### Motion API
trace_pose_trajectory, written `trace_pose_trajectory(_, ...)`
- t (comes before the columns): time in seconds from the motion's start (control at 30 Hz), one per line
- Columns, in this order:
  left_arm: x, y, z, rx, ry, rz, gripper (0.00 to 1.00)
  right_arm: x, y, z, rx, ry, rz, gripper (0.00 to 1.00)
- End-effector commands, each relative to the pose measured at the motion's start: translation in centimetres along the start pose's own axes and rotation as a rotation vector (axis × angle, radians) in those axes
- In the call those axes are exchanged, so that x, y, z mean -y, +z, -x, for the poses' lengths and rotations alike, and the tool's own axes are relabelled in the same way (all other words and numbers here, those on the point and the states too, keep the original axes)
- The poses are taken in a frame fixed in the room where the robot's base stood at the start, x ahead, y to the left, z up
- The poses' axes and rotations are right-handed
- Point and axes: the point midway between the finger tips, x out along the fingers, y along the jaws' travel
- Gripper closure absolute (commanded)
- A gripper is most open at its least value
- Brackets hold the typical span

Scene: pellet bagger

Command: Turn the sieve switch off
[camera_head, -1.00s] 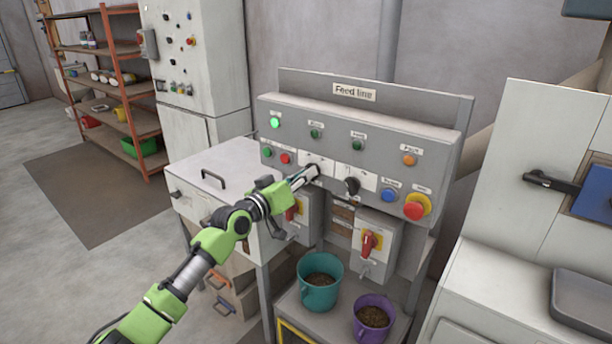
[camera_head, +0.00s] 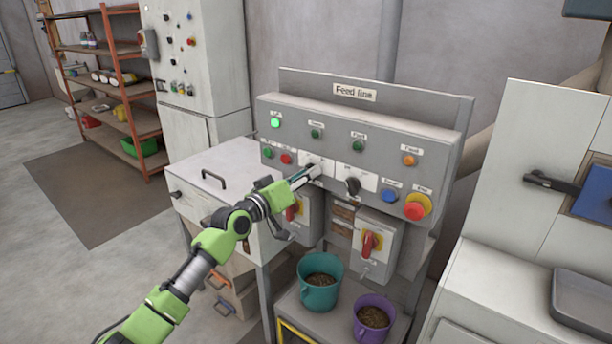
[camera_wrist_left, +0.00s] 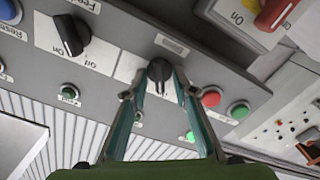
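On the grey Feed line panel (camera_head: 420,135) are two black rotary switches on white plates; their names are too blurred to read in the head view. My left gripper (camera_head: 314,170) is at the left switch and mostly hides its knob there. In the left wrist view this black knob (camera_wrist_left: 159,70) sits between the two fingertips of my left gripper (camera_wrist_left: 160,82). The fingers are apart, one on each side of the knob; a firm grip on it does not show. The right switch (camera_head: 352,186) stands free, also in the left wrist view (camera_wrist_left: 70,35). My right gripper is out of view.
A green lamp (camera_head: 275,122) is lit at the panel's upper left. Small push buttons, a blue button (camera_head: 389,195) and a red emergency stop (camera_head: 414,210) sit near the switches. Red-handled isolators (camera_head: 369,244) hang below, above teal (camera_head: 319,292) and purple buckets (camera_head: 373,325).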

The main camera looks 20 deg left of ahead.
Motion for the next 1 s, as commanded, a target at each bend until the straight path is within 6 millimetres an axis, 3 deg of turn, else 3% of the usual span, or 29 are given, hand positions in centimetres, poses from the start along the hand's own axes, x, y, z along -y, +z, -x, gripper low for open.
trace_pose_trajectory(0.23, 0.0, 0.0, 0.2, 0.000, 0.000, -0.001, 0.74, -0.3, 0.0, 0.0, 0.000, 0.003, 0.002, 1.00)
trace_pose_trajectory(0.37, 0.1, 0.1, 1.4, 0.001, 0.000, 0.000, 0.74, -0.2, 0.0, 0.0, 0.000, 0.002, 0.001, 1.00)
trace_pose_trajectory(0.8, 0.1, 0.1, 9.8, 0.002, -0.002, -0.002, 0.74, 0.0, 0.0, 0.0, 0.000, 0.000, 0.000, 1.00)
trace_pose_trajectory(1.0, 0.1, 0.0, 11.7, 0.000, -0.001, -0.001, 0.74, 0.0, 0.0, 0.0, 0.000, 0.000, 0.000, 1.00)
